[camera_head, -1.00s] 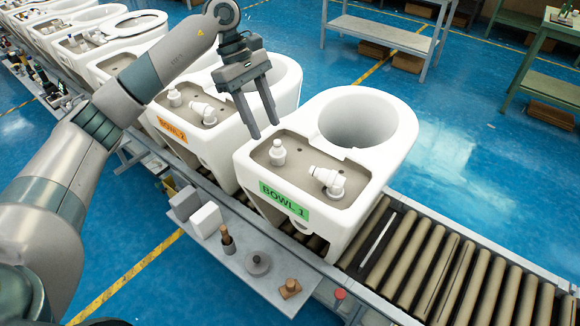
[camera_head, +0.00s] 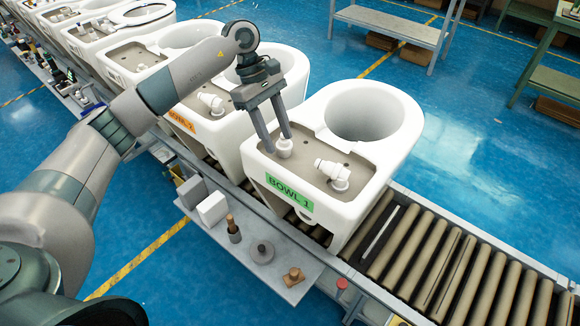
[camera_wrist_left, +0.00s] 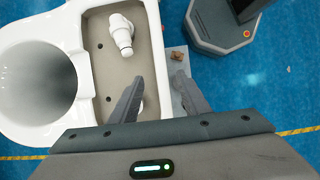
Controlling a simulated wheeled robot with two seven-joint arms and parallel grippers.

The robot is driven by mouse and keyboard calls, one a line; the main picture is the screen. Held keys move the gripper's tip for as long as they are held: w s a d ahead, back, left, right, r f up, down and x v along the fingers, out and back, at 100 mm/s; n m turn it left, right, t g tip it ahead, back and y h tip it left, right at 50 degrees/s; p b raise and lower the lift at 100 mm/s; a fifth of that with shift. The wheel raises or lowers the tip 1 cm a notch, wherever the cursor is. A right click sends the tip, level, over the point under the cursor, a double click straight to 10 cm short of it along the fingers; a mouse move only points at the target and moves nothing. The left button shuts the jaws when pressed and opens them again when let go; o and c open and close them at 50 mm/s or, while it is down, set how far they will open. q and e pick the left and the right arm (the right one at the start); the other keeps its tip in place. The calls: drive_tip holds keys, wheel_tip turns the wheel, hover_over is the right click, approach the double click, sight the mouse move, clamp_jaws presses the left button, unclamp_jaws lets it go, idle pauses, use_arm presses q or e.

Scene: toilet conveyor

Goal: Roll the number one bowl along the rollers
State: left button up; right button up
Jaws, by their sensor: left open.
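The number one bowl (camera_head: 347,226), white with a green "BOWL 1" label (camera_head: 289,194), stands upright on the rollers (camera_head: 430,257). My left gripper (camera_head: 279,147) is open over the left part of its grey deck, by the upright white fitting. In the left wrist view, the bowl (camera_wrist_left: 81,110) lies under the gripper (camera_wrist_left: 160,80). One finger is over the deck, the other past the white rim, which shows between them. Contact with the bowl cannot be told. The fitting is mostly hidden by a finger there. My right gripper is not in view.
Bowl 2 (camera_head: 207,141), with an orange label, stands close behind on the left, with more bowls beyond. A side shelf (camera_head: 227,236) holds white boxes, a brush-like tool, a grey disc and a wooden piece. The rollers right of bowl 1 are clear.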

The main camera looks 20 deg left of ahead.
sight(292, 176)
use_arm(q)
drive_tip(key=p+x, duration=0.3)
drive_tip(key=x, duration=0.6)
drive_tip(key=shift+d+f, duration=0.1)
drive_tip(key=shift+f, duration=0.25)
drive_tip(key=shift+p+x, duration=0.4)
drive_tip(key=shift+x, duration=0.4)
clamp_jaws()
